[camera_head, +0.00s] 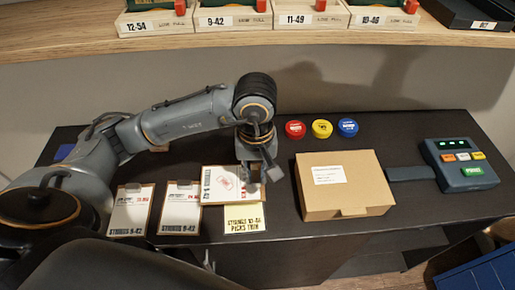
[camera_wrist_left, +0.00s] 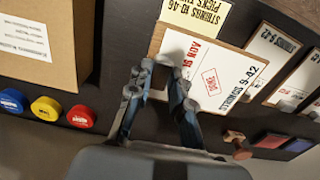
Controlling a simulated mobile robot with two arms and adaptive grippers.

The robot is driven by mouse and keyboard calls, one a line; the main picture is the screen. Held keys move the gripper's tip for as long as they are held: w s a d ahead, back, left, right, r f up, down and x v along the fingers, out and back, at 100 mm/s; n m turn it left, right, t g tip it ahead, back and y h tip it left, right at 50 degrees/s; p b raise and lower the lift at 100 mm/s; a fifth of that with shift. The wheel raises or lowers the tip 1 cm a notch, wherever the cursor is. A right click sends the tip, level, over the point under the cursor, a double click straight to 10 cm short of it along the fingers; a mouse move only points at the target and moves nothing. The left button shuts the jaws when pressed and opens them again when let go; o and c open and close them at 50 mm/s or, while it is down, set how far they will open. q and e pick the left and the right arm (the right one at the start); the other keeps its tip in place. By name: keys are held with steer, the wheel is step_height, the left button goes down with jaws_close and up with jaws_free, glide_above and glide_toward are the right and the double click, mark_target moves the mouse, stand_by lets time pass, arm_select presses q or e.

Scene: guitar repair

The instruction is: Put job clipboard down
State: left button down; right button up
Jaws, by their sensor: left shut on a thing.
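The job clipboard (camera_head: 222,184) has a white sheet marked "STRINGS 9-42" and a red stamp on a brown board. My left gripper (camera_head: 250,182) is shut on its edge; the left wrist view shows the fingers (camera_wrist_left: 160,78) closed at the side of the clipboard (camera_wrist_left: 215,80). The clipboard lies flat, on or just above the dark counter; I cannot tell which. It borders or slightly overlaps a yellow card (camera_head: 245,219) reading "STRINGS 10-46 PICKS THIN". My right gripper is not in view.
Two more clipboards (camera_head: 131,210) (camera_head: 180,207) lie to the left. A cardboard box (camera_head: 343,185) stands to the right, with red (camera_head: 295,129), yellow (camera_head: 322,128) and blue (camera_head: 347,127) round tins behind. A card terminal (camera_head: 460,165) is far right. A wooden-handled stamp (camera_wrist_left: 235,140) shows in the wrist view.

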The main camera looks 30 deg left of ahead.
arm_select(q)
steer(key=w+a+p, duration=0.1)
steer(key=w+a, duration=0.1)
steer(key=w, duration=0.1)
steer(key=w+a+f+p, duration=0.1)
steer(key=w+a, duration=0.1)
steer(key=w, duration=0.2)
steer(key=w+a+f+p, duration=0.1)
steer(key=w+a+p, duration=0.1)
steer(key=w, duration=0.1)
steer(key=shift+w+f, duration=0.15)
steer(key=shift+f, duration=0.1)
step_height(320, 180, down, 4)
steer(key=shift+r+p, duration=0.15)
steer(key=shift+p, duration=0.85)
steer(key=shift+w+a+f, duration=0.1)
steer(key=shift+f, duration=0.3)
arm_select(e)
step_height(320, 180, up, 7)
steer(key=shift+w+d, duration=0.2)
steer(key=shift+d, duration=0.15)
arm_select(q)
steer(key=shift+f, duration=0.1)
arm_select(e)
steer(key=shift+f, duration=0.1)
